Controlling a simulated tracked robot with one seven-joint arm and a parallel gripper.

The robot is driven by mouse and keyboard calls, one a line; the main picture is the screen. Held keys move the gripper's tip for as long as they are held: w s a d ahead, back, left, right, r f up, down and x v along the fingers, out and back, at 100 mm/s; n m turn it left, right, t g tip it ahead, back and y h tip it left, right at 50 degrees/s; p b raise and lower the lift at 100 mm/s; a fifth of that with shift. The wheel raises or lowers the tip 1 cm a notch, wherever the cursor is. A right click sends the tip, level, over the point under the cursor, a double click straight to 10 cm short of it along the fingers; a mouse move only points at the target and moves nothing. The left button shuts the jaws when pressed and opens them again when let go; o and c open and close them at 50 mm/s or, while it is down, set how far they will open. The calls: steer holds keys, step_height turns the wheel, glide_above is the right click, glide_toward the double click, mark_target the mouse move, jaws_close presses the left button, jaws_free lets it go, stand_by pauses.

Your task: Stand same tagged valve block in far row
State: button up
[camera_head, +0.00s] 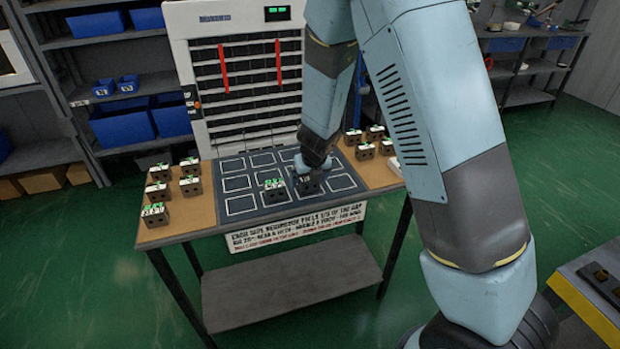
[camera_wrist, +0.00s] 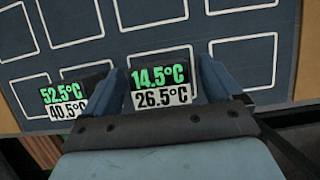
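My gripper (camera_head: 308,180) points down over the dark mat (camera_head: 239,206) with white outlined squares. In the wrist view its fingers (camera_wrist: 162,75) flank a dark valve block (camera_wrist: 162,68) closely on both sides. The block's tag reads 14.5°C in green over 26.5°C on white. This tag looks larger than its neighbour's, so the block seems raised and held. The held block also shows in the head view (camera_head: 308,188). A second tagged block (camera_head: 273,190), reading 52.5°C over 40.5°C in the wrist view (camera_wrist: 64,100), stands just to the left. The far row's squares look empty where visible.
Several tagged blocks (camera_head: 157,214) stand on the wooden table's left side, and several more (camera_head: 365,151) on its right. A grey slotted cabinet (camera_head: 246,75) rises behind the mat. Shelves with blue bins (camera_head: 122,124) stand at the back left. A sign hangs at the table's front.

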steer(key=shift+r, duration=0.15)
steer(key=v, duration=1.2)
stand_by(0.7)
steer(key=s+d+r+n+y, duration=0.3)
steer(key=s+d+r+n, duration=0.95)
steer(key=n, duration=0.55)
steer(key=s+d+r+n+h, duration=0.2)
steer(key=s+d+r+n, duration=0.2)
steer(key=s+n, duration=0.2)
steer(key=s+d+r+n+t+h, duration=0.1)
steer(key=s+d+r+n+h, duration=0.1)
steer(key=s+d+r+n, duration=0.3)
steer(key=s+n, duration=0.2)
steer(key=n, duration=0.1)
